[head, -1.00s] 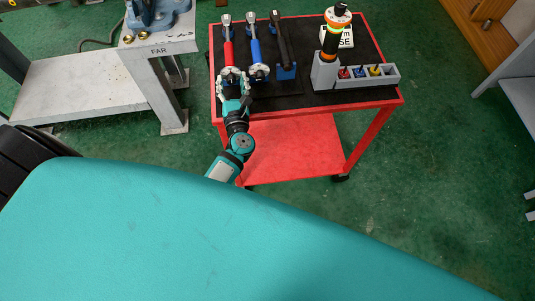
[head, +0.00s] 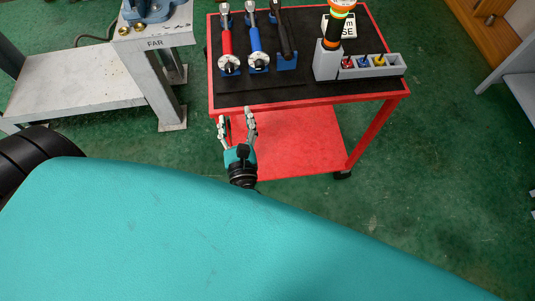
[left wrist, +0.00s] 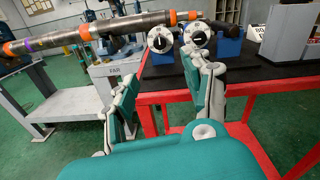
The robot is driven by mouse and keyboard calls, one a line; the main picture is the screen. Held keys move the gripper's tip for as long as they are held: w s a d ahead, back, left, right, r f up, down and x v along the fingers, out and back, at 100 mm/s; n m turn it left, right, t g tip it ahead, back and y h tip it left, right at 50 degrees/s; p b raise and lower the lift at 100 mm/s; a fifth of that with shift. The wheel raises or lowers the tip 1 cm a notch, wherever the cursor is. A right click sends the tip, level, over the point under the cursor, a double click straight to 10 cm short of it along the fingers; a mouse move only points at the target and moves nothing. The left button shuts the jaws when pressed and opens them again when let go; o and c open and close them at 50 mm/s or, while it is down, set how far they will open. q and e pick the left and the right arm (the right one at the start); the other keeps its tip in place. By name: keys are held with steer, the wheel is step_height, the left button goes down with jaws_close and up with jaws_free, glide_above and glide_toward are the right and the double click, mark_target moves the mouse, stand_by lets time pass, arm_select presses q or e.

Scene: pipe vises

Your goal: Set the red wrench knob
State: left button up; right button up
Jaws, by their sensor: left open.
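The red wrench (head: 227,42) lies at the left of the cart top, with its round white-and-black knob (head: 229,63) facing the front edge. In the left wrist view that knob (left wrist: 160,40) shows as the left of two dials, with a dark bar across its middle; its setting is too small to read. My left gripper (head: 236,115) is open and empty, in front of the cart's front edge and apart from the knob. In the left wrist view both fingers (left wrist: 165,82) stand spread, with the dials beyond them. My right gripper is not in view.
A blue wrench (head: 255,40) and a black wrench (head: 283,35) lie to the right. A grey holder (head: 390,70) with small coloured items stands further right. A grey bench (head: 165,45) marked FAR is at left. A banded pipe (left wrist: 85,34) crosses the left wrist view.

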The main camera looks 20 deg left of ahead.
arm_select(q)
steer(key=s+d+f+m+g+h, duration=0.1)
steer(key=d+f+m+h, duration=0.4)
steer(key=f+m, duration=0.7)
steer(key=s+d+f+m+g+h+p, duration=0.1)
steer(key=s+d+f+m+h, duration=0.2)
steer(key=f+m, duration=0.9)
steer(key=d+m+h, duration=0.2)
steer(key=m, duration=0.1)
steer(key=shift+d+f+h+p, duration=0.15)
steer(key=shift+f+h+p, duration=0.15)
steer(key=shift+f+h, duration=0.1)
steer(key=s+a+f+m+g, duration=0.2)
steer(key=s+f+m+g, duration=0.4)
steer(key=s+f+m, duration=0.6)
steer(key=s+a+f+m+g, duration=0.3)
steer(key=s+a+f+m, duration=0.1)
steer(key=s, duration=0.3)
steer(key=s+a+f+m+g+y, duration=0.1)
steer(key=s+a+f+m+g, duration=0.2)
steer(key=s, duration=0.4)
step_height(320, 180, down, 2)
steer(key=shift+s+a+f+m, duration=0.1)
steer(key=shift+s+a+m, duration=0.35)
steer(key=shift+a, duration=0.2)
